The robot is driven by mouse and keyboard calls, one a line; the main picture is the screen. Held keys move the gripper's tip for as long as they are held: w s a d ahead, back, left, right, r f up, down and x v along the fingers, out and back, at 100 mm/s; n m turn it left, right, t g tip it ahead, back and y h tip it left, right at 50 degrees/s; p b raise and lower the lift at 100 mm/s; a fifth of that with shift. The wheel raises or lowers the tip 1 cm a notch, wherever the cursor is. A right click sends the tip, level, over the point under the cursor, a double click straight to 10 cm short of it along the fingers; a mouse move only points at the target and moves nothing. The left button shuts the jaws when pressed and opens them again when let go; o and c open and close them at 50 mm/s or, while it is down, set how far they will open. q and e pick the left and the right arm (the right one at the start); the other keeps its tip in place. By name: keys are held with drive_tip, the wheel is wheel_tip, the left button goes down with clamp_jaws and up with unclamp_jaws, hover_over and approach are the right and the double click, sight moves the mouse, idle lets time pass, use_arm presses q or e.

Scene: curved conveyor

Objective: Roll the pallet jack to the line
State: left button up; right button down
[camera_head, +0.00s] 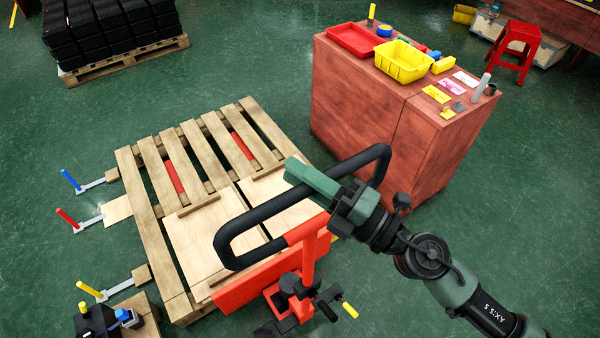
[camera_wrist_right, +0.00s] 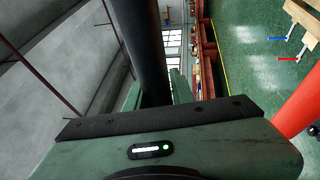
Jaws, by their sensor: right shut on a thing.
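The red pallet jack (camera_head: 308,262) stands in the lower middle of the head view, with its black loop handle (camera_head: 262,213) raised toward me. Its red forks (camera_head: 174,177) show between the slats of the wooden pallet (camera_head: 190,133), so they lie under it. In the right wrist view the black handle bar (camera_wrist_right: 140,45) runs between the green fingers. Part of the jack's red shaft (camera_wrist_right: 298,105) shows at the right there. My left gripper is not in view.
A reddish wooden cabinet (camera_head: 362,112) with a red tray and a yellow bin (camera_head: 403,62) stands close at the right. Another pallet with black stacked goods (camera_head: 112,28) is at the back left. Coloured-handled levers (camera_head: 70,180) stand along the pallet's left side. A red stool (camera_head: 517,45) is far right.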

idle(0.4)
drive_tip(key=shift+w+a+p, duration=0.55)
drive_tip(key=shift+w+a, duration=0.15)
drive_tip(key=shift+w, duration=0.35)
drive_tip(key=c, duration=1.2)
unclamp_jaws()
drive_tip(key=shift+w+a+f, duration=0.1)
drive_tip(key=shift+w+a, duration=0.1)
drive_tip(key=b+v, duration=0.4)
drive_tip(key=v, duration=0.4)
drive_tip(key=shift+s+d+b, duration=0.2)
drive_tip(key=shift+s+b, duration=0.1)
drive_tip(key=shift+b, duration=0.1)
